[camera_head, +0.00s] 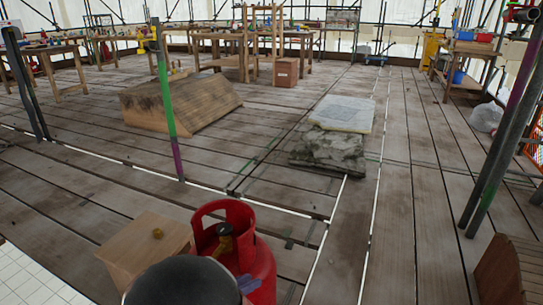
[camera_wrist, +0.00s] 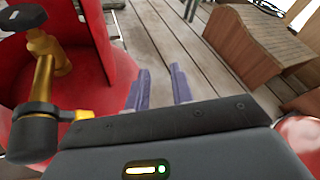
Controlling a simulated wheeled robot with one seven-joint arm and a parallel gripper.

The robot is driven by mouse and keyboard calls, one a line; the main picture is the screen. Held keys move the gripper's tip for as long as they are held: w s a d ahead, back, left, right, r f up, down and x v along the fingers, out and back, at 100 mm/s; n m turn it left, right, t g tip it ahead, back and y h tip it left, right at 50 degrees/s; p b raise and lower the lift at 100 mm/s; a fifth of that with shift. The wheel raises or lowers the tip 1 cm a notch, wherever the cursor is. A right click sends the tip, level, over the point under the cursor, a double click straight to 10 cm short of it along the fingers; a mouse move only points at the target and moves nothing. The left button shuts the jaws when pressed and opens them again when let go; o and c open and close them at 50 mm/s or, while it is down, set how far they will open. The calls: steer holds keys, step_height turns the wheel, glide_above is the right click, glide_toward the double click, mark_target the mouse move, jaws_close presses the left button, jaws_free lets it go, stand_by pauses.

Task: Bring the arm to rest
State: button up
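My gripper (camera_wrist: 160,75) shows in the wrist view with its two purple fingers apart and nothing between them. In the head view, a dark rounded part of my arm (camera_head: 180,285) is at the bottom, and a bit of a purple finger (camera_head: 248,284) shows in front of the red gas cylinder (camera_head: 262,258). The cylinder has a brass valve and also fills the left of the wrist view (camera_wrist: 85,60), close beside my gripper. I cannot tell whether they touch.
Scaffold poles (camera_head: 165,90) rise at left and right. A wooden wedge (camera_head: 185,100) and stacked slabs (camera_head: 328,148) lie ahead. The plank floor (camera_head: 400,215) between is mostly clear.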

steer(key=s+d+r+m+g+y, duration=0.2)
steer(key=s+d+r+m+g, duration=0.15)
steer(key=d+m, duration=0.5)
steer(key=s+d+r+m+g+y, duration=0.25)
steer(key=d+r+m+g, duration=0.25)
steer(key=d+m, duration=0.3)
steer(key=s+d+r+m+t+y, duration=0.4)
steer(key=s+r+m, duration=0.4)
steer(key=m, duration=0.6)
steer(key=shift+s+d+y, duration=0.9)
steer(key=shift+s+y, duration=0.05)
steer(key=shift+s, duration=0.25)
